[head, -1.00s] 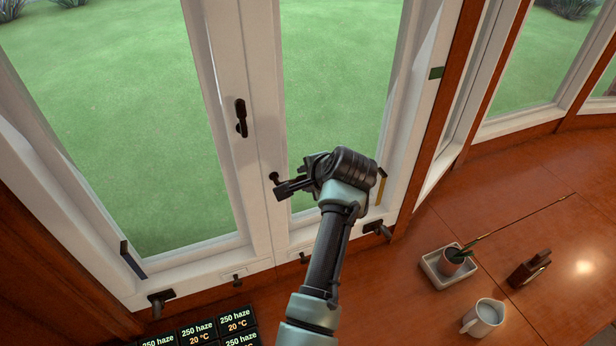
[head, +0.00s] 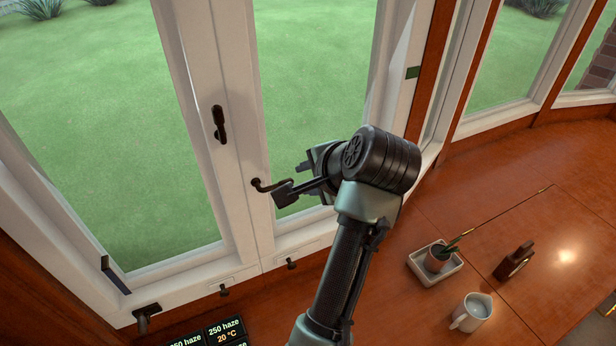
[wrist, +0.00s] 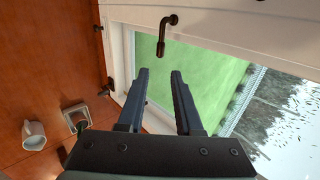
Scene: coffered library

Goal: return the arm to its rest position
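My arm reaches up in front of a white casement window. My gripper (wrist: 160,72) is open, its two dark fingers apart with nothing between them in the wrist view. In the head view its fingers are mostly hidden behind my wrist. A dark window handle (head: 262,186) on the right sash is just left of my wrist. In the wrist view this handle (wrist: 165,38) lies beyond the fingertips, with a visible gap between.
A second handle (head: 219,124) is on the left sash. At right, a wooden table (head: 535,235) bears a potted plant on a tray (head: 452,274), a small dark wooden object (head: 514,261) and a white mug (head: 473,311). Readout panels (head: 226,329) show at the bottom.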

